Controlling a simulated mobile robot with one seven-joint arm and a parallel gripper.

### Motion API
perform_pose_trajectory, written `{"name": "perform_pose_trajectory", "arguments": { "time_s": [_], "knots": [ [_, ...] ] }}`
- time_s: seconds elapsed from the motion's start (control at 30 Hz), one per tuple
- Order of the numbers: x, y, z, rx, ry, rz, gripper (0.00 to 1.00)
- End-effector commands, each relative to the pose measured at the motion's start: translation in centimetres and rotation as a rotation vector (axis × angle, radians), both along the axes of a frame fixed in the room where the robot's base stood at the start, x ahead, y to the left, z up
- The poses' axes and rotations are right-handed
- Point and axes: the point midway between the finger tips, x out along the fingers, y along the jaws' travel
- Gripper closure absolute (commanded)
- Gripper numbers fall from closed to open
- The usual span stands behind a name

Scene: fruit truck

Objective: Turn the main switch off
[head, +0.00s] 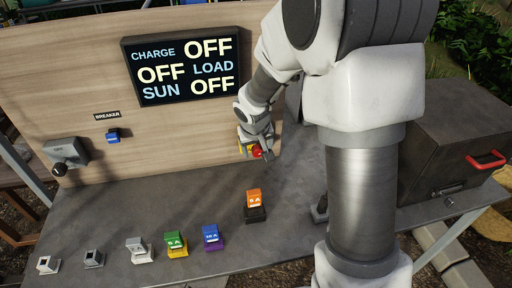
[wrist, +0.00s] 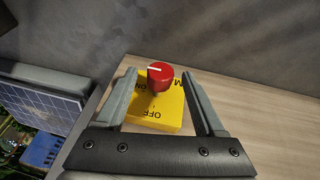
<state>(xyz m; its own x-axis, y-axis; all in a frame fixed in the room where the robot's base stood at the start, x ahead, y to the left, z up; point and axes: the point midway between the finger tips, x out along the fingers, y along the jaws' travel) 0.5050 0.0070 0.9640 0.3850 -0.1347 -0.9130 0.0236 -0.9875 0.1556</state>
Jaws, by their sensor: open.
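The main switch is a red knob (wrist: 160,76) on a yellow plate (wrist: 168,116), fixed to the wooden panel. The plate's lettering looks upside down in the wrist view; OFF is legible, and part of ON shows behind the knob. A white line on the knob's face points left in that view. My gripper (wrist: 159,74) is open, one finger on each side of the knob, with visible gaps. In the head view, my gripper (head: 264,150) is at the panel's lower right, partly covering the knob (head: 257,153) and the plate (head: 243,145).
A display (head: 183,67) on the panel reads CHARGE OFF, LOAD OFF, SUN OFF. Several coloured blocks stand on the grey table, including an orange one (head: 254,199) below my gripper. A grey box (head: 440,150) with a red handle stands at right.

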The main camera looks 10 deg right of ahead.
Motion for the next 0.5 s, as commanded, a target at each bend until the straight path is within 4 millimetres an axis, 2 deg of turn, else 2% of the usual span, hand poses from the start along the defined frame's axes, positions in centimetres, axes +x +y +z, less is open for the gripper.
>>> {"name": "perform_pose_trajectory", "arguments": {
  "time_s": [0.13, 0.4, 0.5],
  "knots": [
    [0.32, -0.08, -0.69, 0.0, -0.001, 0.001, 0.29],
    [0.36, -0.09, -0.73, 0.0, -0.002, 0.001, 0.29],
    [0.35, -0.08, -0.73, 0.0, -0.001, 0.001, 0.47]
  ]
}}
